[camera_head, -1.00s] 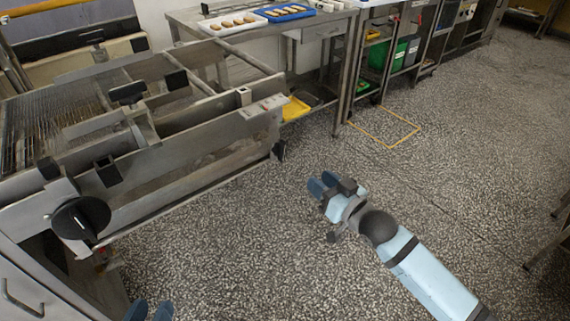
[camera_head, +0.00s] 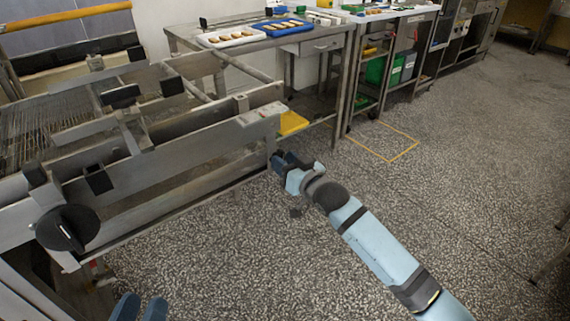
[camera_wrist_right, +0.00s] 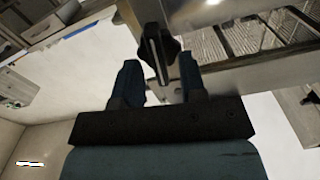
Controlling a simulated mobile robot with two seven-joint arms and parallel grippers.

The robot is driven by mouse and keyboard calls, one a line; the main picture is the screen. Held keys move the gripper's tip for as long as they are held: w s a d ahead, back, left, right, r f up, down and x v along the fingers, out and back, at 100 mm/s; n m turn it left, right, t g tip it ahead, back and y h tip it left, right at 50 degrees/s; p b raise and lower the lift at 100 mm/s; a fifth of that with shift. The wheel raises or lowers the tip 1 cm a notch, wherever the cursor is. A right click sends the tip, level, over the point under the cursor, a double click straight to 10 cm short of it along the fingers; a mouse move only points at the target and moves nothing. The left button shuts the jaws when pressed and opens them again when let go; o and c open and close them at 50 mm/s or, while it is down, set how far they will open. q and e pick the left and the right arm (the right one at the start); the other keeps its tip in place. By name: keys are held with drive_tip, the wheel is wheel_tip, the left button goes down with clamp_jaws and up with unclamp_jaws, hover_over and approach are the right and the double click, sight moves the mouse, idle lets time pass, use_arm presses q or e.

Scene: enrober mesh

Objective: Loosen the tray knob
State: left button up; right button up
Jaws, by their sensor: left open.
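A black lobed knob (camera_wrist_right: 158,52) shows at the top middle of the right wrist view, against a metal bar of the machine. I take it as the tray knob. My right gripper (camera_wrist_right: 159,72) is open, with one blue finger on each side of the knob's line. The knob is at or just beyond the fingertips; I cannot tell whether they touch it. In the head view my right gripper (camera_head: 283,160) is at the machine's near right corner, where it largely hides the knob. My left gripper (camera_head: 139,308) is open and empty at the lower left edge.
The steel machine (camera_head: 190,185) with a wire mesh fills the left. A large black round dial (camera_head: 67,228) is on its near side. A steel table (camera_head: 285,42) carries a white tray (camera_head: 232,42) and a blue tray (camera_head: 283,33). The speckled floor at right is clear.

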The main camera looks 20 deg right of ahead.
use_arm(q)
drive_tip(key=shift+s+r, duration=0.1)
drive_tip(key=shift+r, duration=0.2)
use_arm(e)
clamp_jaws()
use_arm(q)
wheel_tip(320, 180, down, 8)
drive_tip(key=a+g+y+p, duration=0.2)
drive_tip(key=g+y+p, duration=0.1)
drive_tip(key=p, duration=0.1)
drive_tip(key=shift+s+a+r, duration=0.25)
drive_tip(key=shift+a, duration=0.15)
use_arm(e)
drive_tip(key=shift+a+n, duration=0.1)
drive_tip(key=shift+n, duration=0.9)
unclamp_jaws()
